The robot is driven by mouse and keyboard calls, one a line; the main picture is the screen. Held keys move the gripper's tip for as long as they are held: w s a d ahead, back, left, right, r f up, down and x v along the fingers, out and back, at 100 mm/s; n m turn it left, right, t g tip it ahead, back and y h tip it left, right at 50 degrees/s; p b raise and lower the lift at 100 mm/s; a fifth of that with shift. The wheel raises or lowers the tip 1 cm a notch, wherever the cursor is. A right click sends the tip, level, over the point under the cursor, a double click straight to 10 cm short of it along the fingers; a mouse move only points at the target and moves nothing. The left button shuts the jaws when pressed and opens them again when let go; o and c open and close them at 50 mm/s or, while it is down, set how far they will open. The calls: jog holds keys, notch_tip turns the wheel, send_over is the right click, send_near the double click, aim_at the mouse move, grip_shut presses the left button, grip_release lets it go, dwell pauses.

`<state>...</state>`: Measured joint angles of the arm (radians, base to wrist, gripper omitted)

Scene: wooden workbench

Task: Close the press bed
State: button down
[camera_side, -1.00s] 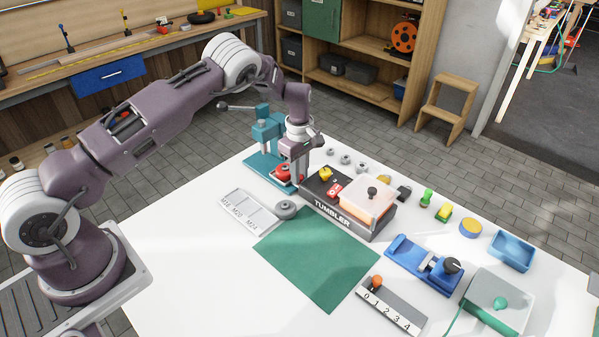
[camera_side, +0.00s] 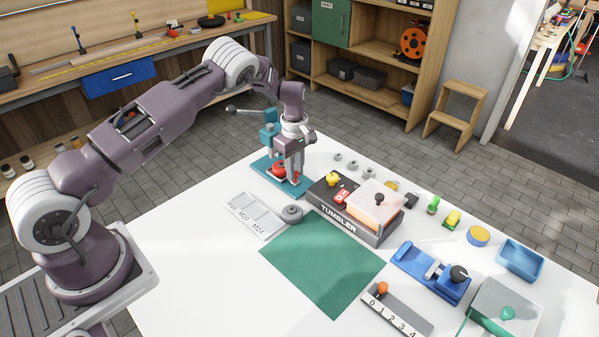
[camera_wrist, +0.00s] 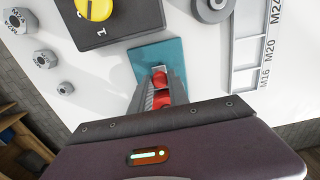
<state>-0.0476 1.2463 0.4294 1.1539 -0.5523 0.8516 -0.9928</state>
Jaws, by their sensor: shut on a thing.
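The teal press (camera_side: 268,136) stands at the back edge of the white table, with a lever at its upper left and a flat teal base (camera_side: 300,187). The base also shows in the wrist view (camera_wrist: 174,56). My gripper (camera_side: 287,177) points down over this base, close in front of the press column. Its grey fingers (camera_wrist: 160,85) are shut on a red part (camera_wrist: 161,98) at the press, which also shows in the side view (camera_side: 278,170). The fingers and my wrist hide much of the red part and the press bed.
The dark tumbler box (camera_side: 352,226) stands close to the right of the press. A grey ring (camera_side: 292,214) and the labelled tray (camera_side: 256,216) lie in front. Several nuts (camera_side: 353,165) lie behind the tumbler. The green mat (camera_side: 322,262) is bare.

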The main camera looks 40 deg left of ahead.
jog(key=c, duration=1.3)
grip_release()
jog(key=shift+o, duration=0.2)
jog(key=shift+r, duration=0.1)
notch_tip(320, 180, up, 7)
jog(key=shift+f, duration=0.1)
jog(key=shift+s+d, duration=0.15)
jog(key=c, duration=0.3)
jog(key=d+m+y, duration=0.1)
jog(key=m, duration=0.1)
jog(key=s+d+m+y, duration=0.1)
jog(key=m, duration=0.1)
jog(key=s+d+m+y, duration=0.1)
jog(key=m, duration=0.1)
jog(key=shift+s+y, duration=0.25)
jog(key=shift+y, duration=0.15)
grip_shut()
jog(key=d+r+m+t+y, duration=0.25)
jog(key=d+m, duration=0.25)
jog(key=m, duration=0.4)
jog(key=shift+t+h, duration=0.25)
jog(key=shift+t, duration=0.2)
jog(key=x, duration=1)
jog(key=shift+s+f, duration=0.2)
jog(key=shift+f, duration=0.2)
